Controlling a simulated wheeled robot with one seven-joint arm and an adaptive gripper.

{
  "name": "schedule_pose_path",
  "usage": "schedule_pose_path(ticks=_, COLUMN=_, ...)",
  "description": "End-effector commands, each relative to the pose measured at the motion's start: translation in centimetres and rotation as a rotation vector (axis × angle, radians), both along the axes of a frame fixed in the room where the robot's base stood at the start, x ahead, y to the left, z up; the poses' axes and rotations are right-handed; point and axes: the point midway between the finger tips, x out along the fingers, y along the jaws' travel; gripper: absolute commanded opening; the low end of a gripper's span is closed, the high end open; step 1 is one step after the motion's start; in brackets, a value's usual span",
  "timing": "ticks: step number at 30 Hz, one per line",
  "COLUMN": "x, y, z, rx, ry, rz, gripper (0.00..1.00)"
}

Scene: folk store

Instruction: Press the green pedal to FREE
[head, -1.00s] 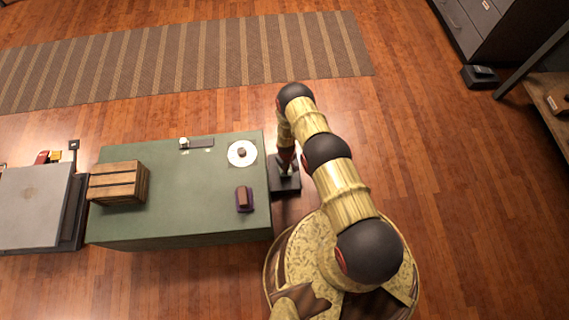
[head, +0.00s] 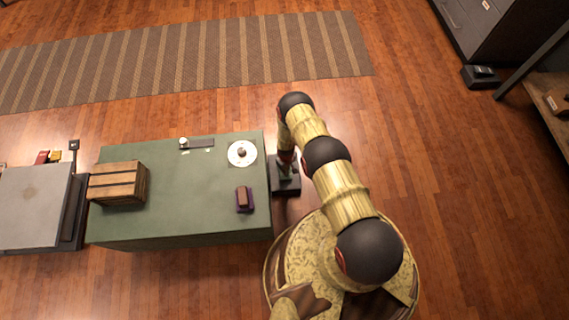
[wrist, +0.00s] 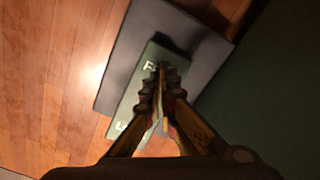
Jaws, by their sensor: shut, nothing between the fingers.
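The green pedal (wrist: 128,100) shows in the wrist view as a flat bar on a dark grey base plate (wrist: 125,57). White letters starting with F are at its upper end, and letters starting with L at its lower end. The fingers cover part of both the bar and the lettering. My gripper (wrist: 163,70) is shut and empty, with its tips over the F end. I cannot tell whether they touch the pedal. In the head view the base plate (head: 286,189) lies on the floor beside the green table, and my arm hides most of the pedal.
The green table (head: 185,215) stands just left of the pedal. It bears a wooden crate (head: 118,183), a white disc (head: 236,160) and a small purple-brown block (head: 243,199). A striped rug (head: 190,60) lies beyond.

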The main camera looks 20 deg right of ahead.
Motion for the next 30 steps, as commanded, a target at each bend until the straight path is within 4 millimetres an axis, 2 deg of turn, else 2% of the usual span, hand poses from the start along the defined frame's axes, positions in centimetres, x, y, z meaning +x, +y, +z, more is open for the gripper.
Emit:
schedule_pose_path(ticks=7, x=0.0, y=0.0, z=0.6, rx=0.0, ry=0.0, rz=0.0, gripper=0.0)
schedule_pose_path(ticks=30, x=0.0, y=0.0, z=7.7, rx=0.0, ry=0.001, rz=0.0, gripper=0.0)
